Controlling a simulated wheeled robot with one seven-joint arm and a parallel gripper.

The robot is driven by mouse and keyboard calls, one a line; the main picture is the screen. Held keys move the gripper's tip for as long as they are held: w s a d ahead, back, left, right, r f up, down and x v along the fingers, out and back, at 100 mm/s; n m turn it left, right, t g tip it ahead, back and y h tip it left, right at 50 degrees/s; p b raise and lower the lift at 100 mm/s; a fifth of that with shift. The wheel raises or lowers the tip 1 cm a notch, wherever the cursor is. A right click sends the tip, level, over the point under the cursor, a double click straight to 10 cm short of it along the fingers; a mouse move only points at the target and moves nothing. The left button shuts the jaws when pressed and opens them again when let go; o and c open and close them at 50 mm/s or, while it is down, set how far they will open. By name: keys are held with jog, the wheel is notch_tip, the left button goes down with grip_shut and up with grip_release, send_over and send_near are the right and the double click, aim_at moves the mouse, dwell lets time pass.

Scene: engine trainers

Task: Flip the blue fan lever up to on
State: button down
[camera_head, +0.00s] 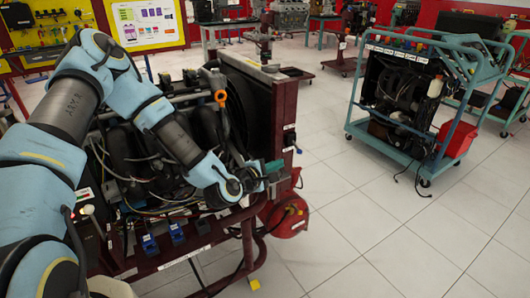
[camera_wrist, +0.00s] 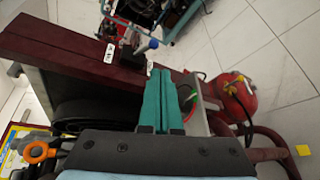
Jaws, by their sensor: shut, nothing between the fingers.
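The blue-tipped lever (camera_wrist: 149,46) sticks out of a small dark switch body (camera_wrist: 127,50) on the dark red post of the engine trainer, in the wrist view. White labels sit on the post beside it. I cannot make out the lever's position clearly in the head view, where the post (camera_head: 284,110) stands right of my gripper. My gripper (camera_wrist: 158,72) has its teal fingers shut together and empty. The fingertips point towards the post and appear a little short of the lever, with no contact visible. My gripper also shows in the head view (camera_head: 276,169), low beside the post.
A red rounded housing (camera_head: 286,216) sits below my gripper. Hoses and wires (camera_head: 150,195) crowd the trainer's left side, with an orange ring (camera_head: 220,97) above. A teal wheeled trainer cart (camera_head: 400,155) stands to the right. The tiled floor between is clear.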

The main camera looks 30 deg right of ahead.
aim_at(296, 147)
jog(key=shift+w+a+r+n+h, duration=0.2)
jog(key=shift+w+n+h, duration=0.15)
jog(key=shift+n, duration=0.15)
jog(key=p+x, duration=0.2)
jog(key=x, duration=0.8)
jog(key=shift+w+f, duration=0.1)
jog(key=shift+r+n, duration=0.3)
jog(key=shift+n, duration=0.4)
dwell(0.4)
jog(key=shift+s+r+n+g+y, duration=0.15)
jog(key=shift+r+n+g+y, duration=0.25)
jog(key=shift+n+g, duration=0.5)
jog(key=shift+s+r+n+g+y, duration=0.15)
jog(key=shift+r+n+g+y, duration=0.1)
jog(key=shift+r+n+g, duration=0.6)
jog(key=shift+s+r+n+g+y, duration=0.15)
jog(key=shift+r+n+g+y, duration=0.15)
jog(key=shift+n+g, duration=0.6)
jog(key=shift+n, duration=0.25)
jog(key=shift+a, duration=0.1)
